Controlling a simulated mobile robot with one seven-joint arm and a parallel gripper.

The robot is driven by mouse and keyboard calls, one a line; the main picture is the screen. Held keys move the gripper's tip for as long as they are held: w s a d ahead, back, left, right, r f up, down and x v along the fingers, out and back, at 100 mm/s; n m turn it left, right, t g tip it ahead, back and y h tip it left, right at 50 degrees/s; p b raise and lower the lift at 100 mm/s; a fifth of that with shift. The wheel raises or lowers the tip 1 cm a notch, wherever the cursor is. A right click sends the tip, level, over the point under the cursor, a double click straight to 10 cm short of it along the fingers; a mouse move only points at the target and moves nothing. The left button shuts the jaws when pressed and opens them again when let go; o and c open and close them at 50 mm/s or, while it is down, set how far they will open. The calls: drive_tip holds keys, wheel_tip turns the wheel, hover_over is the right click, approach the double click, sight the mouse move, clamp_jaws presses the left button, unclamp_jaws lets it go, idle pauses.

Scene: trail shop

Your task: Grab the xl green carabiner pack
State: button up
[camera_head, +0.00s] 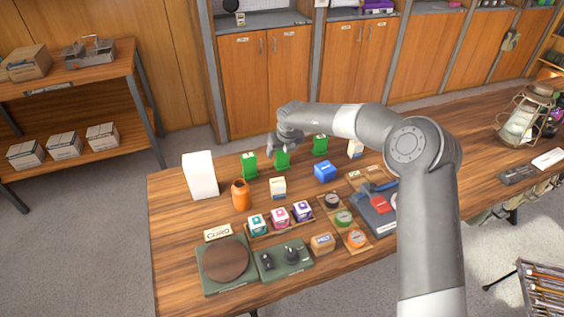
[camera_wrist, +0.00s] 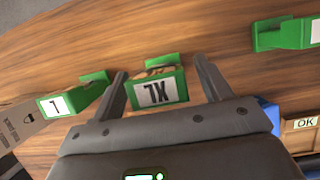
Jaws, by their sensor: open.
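The xl green carabiner pack (camera_wrist: 158,90) stands on the wooden table, with a white label reading XL. In the wrist view it sits between the two fingers of my gripper (camera_wrist: 162,74), which is open, with a gap on each side of the pack. In the head view my gripper (camera_head: 284,146) hangs over the middle green pack (camera_head: 282,160), partly hiding it. Two similar green packs, a left one (camera_head: 249,166) and a right one (camera_head: 320,145), stand apart on either side. In the wrist view they show at left (camera_wrist: 75,98) and right (camera_wrist: 285,34).
A white box (camera_head: 200,175) and an orange bottle (camera_head: 240,195) stand left on the table. A blue box (camera_head: 325,171) and a small cream box (camera_head: 278,187) stand in front of the green packs. Trays of small goods fill the front.

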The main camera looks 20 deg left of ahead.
drive_tip(key=c, duration=1.4)
drive_tip(key=shift+r, duration=0.1)
